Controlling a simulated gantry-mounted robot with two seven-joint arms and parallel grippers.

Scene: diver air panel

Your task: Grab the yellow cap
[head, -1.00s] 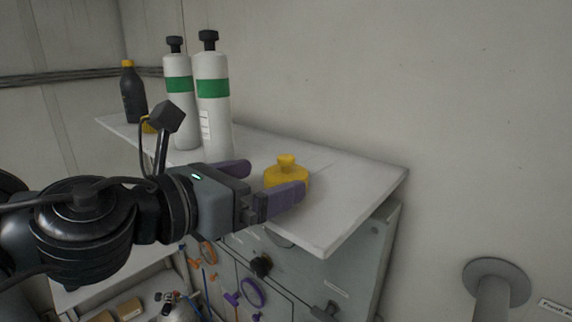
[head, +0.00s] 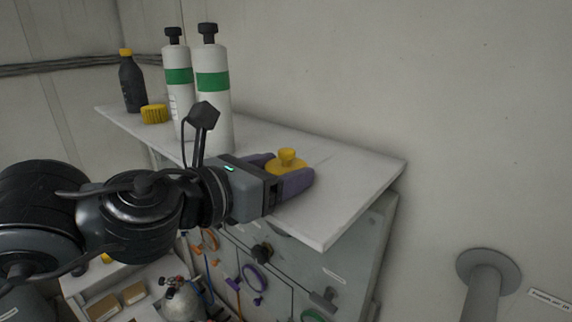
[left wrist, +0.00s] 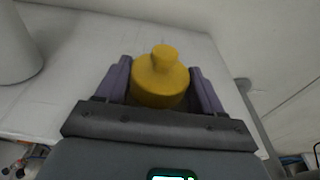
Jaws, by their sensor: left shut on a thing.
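The yellow cap (head: 287,162) has a wide round base and a small knob on top. It is at the right part of the white shelf top (head: 345,185). My left gripper (head: 284,174) reaches in from the left and is shut on the cap, with a purple finger on each side. In the left wrist view the cap (left wrist: 160,78) sits upright between the two fingers (left wrist: 162,85). The lower part of the cap is partly hidden by the gripper. I cannot tell whether the cap still touches the shelf. My right gripper is not in view.
Two white bottles with green bands (head: 213,90) stand behind my left arm. A dark bottle with a yellow top (head: 131,82) and a yellow brush-like item (head: 154,114) are at the far left. A panel with knobs (head: 262,252) is below the shelf. The shelf's right end is clear.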

